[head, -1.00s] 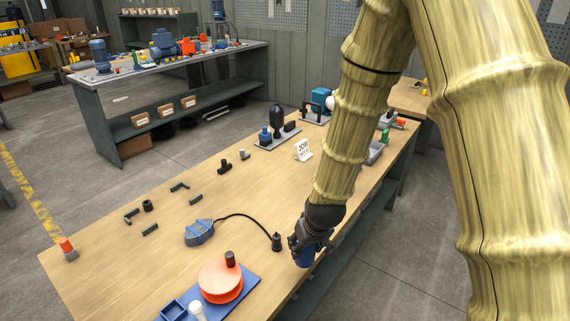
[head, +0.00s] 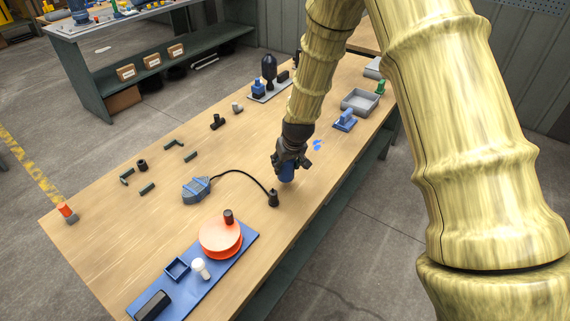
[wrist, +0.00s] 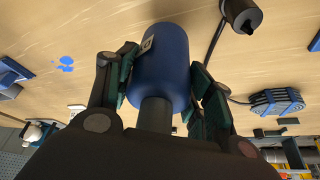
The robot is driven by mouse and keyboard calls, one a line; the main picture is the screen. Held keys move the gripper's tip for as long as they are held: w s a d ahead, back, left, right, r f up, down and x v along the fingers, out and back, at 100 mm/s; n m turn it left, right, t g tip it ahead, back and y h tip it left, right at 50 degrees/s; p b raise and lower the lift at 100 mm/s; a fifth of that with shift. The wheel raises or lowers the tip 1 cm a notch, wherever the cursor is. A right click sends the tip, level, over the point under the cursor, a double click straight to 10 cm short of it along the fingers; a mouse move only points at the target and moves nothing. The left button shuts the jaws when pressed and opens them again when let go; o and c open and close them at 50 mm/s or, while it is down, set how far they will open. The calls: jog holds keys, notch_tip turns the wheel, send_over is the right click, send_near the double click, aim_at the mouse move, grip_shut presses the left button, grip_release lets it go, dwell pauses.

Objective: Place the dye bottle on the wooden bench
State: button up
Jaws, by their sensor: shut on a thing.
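The dye bottle (head: 287,173) is blue, and my gripper (head: 290,164) is shut on it. In the wrist view the bottle (wrist: 163,62) sits between both fingers, its dark neck towards my palm and part of a pale label showing. The bottle is over the wooden bench (head: 240,150), near its front edge. I cannot tell whether its base touches the top. Blue spots (head: 318,145) mark the wood just to the right of my gripper.
A black plug (head: 273,198) with a cable to a blue-grey block (head: 196,189) lies left of the bottle. A blue board with an orange disc (head: 221,236) is nearer. A blue-handled tool (head: 345,119) and grey tray (head: 361,102) are at right. Bare wood surrounds the bottle.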

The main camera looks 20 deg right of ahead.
aim_at(285, 167)
jog(key=shift+w+f, duration=0.15)
jog(key=shift+w, duration=0.75)
jog(key=shift+f+p, duration=0.8)
jog(key=shift+f, duration=0.9)
jog(key=shift+f, duration=0.2)
jog(key=o, duration=1.2)
jog(key=shift+r, duration=0.1)
jog(key=shift+b+v, duration=1.15)
jog(key=shift+v, duration=4.95)
jog(key=shift+w, duration=0.1)
